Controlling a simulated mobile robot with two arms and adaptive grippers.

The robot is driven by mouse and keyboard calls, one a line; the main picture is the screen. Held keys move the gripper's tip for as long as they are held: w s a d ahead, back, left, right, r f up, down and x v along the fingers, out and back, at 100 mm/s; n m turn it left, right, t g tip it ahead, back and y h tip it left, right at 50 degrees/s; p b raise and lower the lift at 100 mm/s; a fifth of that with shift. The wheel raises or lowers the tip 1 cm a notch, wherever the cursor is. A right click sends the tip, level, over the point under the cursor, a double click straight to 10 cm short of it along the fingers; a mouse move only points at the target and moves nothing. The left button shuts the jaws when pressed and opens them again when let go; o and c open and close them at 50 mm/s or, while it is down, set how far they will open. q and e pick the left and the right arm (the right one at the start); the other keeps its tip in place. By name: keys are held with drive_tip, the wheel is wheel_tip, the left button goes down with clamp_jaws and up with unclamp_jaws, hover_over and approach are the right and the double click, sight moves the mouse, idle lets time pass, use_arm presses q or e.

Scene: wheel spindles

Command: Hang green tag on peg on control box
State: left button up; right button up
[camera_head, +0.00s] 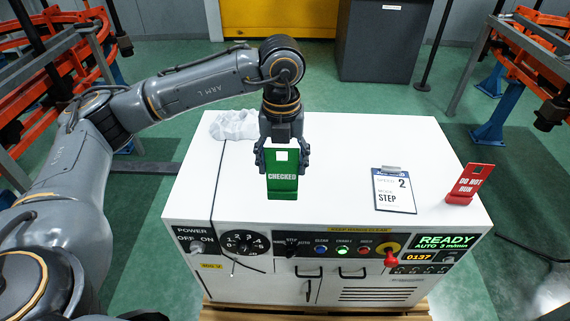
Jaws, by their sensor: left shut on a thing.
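The green tag (282,183), marked CHECKED and with a square hole near its top, is upright over the white top of the control box (335,150). My left gripper (282,166) reaches down from above and is shut on the upper part of the tag, with a finger at each side. I cannot tell whether the tag's lower end touches the top. I cannot make out the peg clearly on the front panel. My right gripper is not in view.
A red tag (470,182) stands at the box's right end. A clipboard (394,190) lies left of it. Crumpled white cloth (234,125) lies at the back left. A dark cable crosses the left side. Knobs, buttons and a red switch (391,257) line the front panel.

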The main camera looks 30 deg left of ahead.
use_arm(q)
drive_tip(key=w+a+f+p, duration=0.2)
drive_tip(key=w+a+f, duration=0.1)
drive_tip(key=w+f, duration=0.4)
wheel_tip(320, 180, down, 3)
drive_tip(key=shift+r+p, duration=0.1)
drive_tip(key=shift+p, duration=0.2)
drive_tip(key=o, duration=1.5)
drive_tip(key=shift+f, duration=0.2)
drive_tip(key=shift+o, duration=0.2)
